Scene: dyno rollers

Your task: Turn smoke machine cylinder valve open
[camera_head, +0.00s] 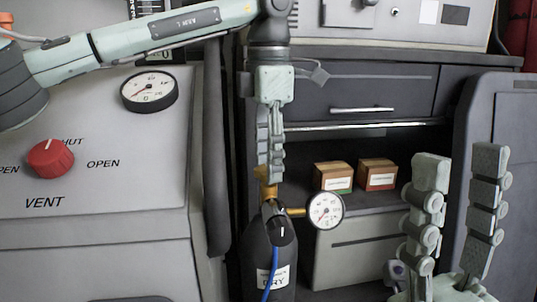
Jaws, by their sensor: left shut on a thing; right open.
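The dark gas cylinder (258,252) stands upright low in the middle of the head view, with a white label (272,278). Its brass valve (266,190) is at the top, with a round pressure gauge (326,211) on a brass stem to the right. My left gripper (267,174) points down from above and is shut on the top of the valve. The fingers hide the valve's handle, so its turn cannot be told. My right gripper (458,172) is open and empty at the lower right, fingers pointing up.
At left is a panel with a red VENT knob (50,159) and a gauge (149,91). Two small boxes (334,176) (378,174) sit on a shelf behind. A blue hose (272,262) runs down the cylinder. A drawer (362,92) is above the shelf.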

